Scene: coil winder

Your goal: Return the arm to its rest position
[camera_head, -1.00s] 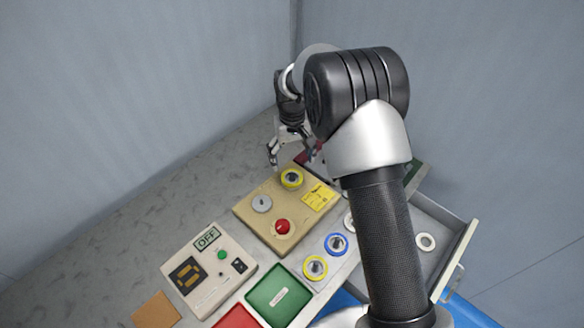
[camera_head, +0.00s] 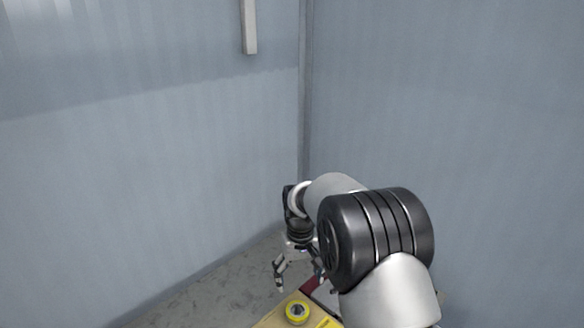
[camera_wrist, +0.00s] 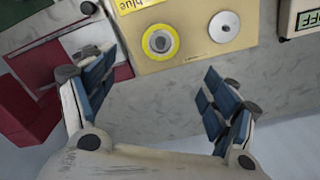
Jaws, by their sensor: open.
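My gripper (camera_head: 298,272) hangs over the back of the workbench in the head view, fingers pointing down. In the wrist view my gripper (camera_wrist: 158,100) is open, with nothing between its fingers. The yellow-rimmed spool also shows at the bottom of the head view (camera_head: 297,313). Most of my arm's lower part is out of the head view.
A dark red block (camera_wrist: 22,115) and a red and white tray (camera_wrist: 60,50) lie left of the box in the wrist view. A light panel marked OFF (camera_wrist: 300,18) is at the upper right. Grey walls (camera_head: 150,150) meet in a corner behind the bench.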

